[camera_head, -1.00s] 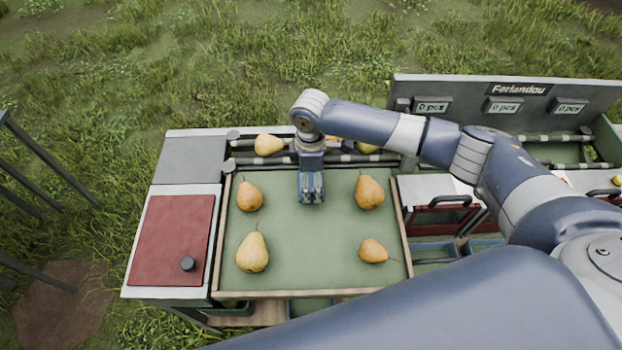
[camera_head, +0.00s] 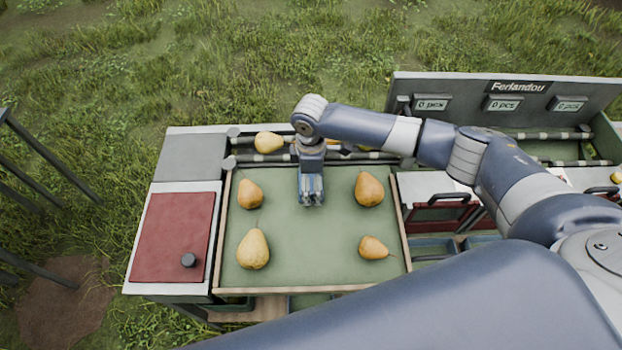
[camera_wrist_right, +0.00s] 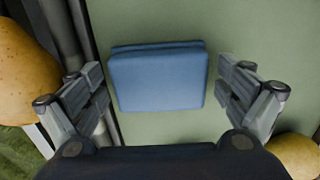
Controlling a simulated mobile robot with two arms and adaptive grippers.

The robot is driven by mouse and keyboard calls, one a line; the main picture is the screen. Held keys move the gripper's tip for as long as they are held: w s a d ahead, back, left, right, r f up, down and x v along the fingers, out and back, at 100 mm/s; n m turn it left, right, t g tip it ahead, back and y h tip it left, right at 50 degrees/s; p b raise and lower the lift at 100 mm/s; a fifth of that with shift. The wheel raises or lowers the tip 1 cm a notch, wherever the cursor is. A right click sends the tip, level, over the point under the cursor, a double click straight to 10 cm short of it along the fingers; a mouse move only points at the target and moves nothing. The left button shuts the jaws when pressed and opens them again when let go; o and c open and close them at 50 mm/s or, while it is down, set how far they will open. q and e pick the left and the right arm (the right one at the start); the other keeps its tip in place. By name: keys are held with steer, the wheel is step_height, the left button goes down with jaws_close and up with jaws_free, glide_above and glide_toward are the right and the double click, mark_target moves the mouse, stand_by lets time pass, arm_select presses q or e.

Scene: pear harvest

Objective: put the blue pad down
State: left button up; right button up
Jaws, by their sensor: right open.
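The blue pad (camera_wrist_right: 158,78) shows in the right wrist view as a folded-looking soft block over the green tray bed (camera_wrist_right: 215,28). It appears to lie flat on the bed. My right gripper (camera_wrist_right: 165,88) is open, one finger on each side of the pad, with a visible gap on both sides. In the head view my right gripper (camera_head: 311,198) points down over the upper middle of the green tray (camera_head: 310,245). My left gripper is not in view.
Pears lie around the tray: upper left (camera_head: 250,194), upper right (camera_head: 369,189), lower left (camera_head: 253,249) and lower right (camera_head: 374,247). A roller rail (camera_head: 265,158) runs behind. A red panel (camera_head: 172,237) with a black knob is at left. The tray's middle is clear.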

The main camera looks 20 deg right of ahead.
mark_target(311, 179)
step_height(311, 179, up, 12)
steer(key=b, duration=0.3)
steer(key=shift+r, duration=0.2)
stand_by(0.4)
